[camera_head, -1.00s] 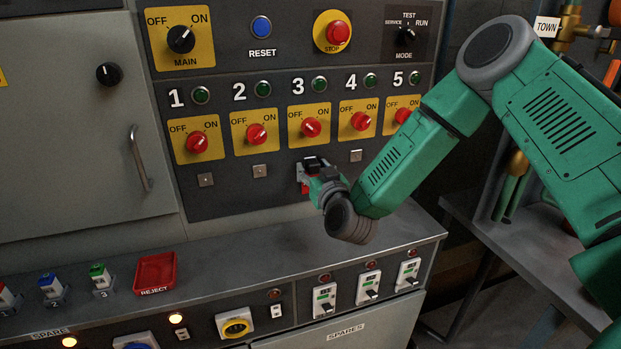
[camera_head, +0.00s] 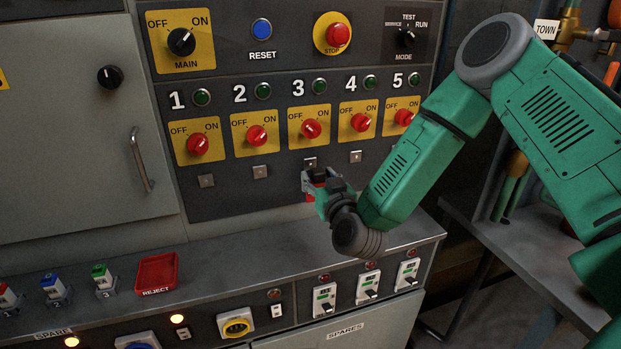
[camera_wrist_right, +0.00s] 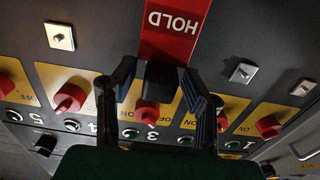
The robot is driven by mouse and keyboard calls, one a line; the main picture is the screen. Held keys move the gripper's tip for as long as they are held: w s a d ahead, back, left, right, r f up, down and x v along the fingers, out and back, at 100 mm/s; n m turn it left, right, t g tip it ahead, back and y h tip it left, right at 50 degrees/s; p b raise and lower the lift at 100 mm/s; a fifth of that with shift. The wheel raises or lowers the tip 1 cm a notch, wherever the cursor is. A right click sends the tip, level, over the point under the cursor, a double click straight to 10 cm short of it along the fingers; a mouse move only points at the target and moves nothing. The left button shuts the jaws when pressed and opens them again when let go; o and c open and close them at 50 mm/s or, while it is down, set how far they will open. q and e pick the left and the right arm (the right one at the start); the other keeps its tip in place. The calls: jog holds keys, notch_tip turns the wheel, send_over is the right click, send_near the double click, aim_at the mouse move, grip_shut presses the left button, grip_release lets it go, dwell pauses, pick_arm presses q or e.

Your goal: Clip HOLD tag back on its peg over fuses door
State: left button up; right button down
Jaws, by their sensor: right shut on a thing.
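My right gripper (camera_head: 318,180) is just below the small square metal plate (camera_head: 310,163) under switch 3, in front of the dark panel. It is shut on the red HOLD tag (camera_wrist_right: 174,28). In the right wrist view the tag's lettering is upside down, and a dark block (camera_wrist_right: 161,73) at its end sits between the fingers (camera_wrist_right: 152,82). In the head view only a small red part of the tag shows behind the gripper. A grey cabinet door (camera_head: 75,130) with a handle stands at the left; no FUSES label is readable. My left gripper is out of view.
Similar plates sit under switch 1 (camera_head: 206,181), switch 2 (camera_head: 260,172) and switch 4 (camera_head: 356,157). Red rotary switches line the panel above. Below, a grey ledge (camera_head: 250,245) carries a red REJECT tray (camera_head: 157,273). The ledge's middle is clear.

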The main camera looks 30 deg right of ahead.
jog(key=shift+v, duration=1.2)
jog(key=s+a+f+n+y, duration=0.1)
jog(key=s+a+f+y, duration=0.1)
jog(key=a, duration=0.4)
jog(key=s+a+f+n+y, duration=0.1)
jog(key=s+a+f+y, duration=0.1)
jog(key=s+a+f, duration=0.2)
jog(key=s+a, duration=0.3)
jog(key=shift+n+t, duration=0.3)
jog(key=shift+n, duration=0.1)
jog(key=shift+a+f, duration=0.1)
jog(key=shift+a, duration=0.05)
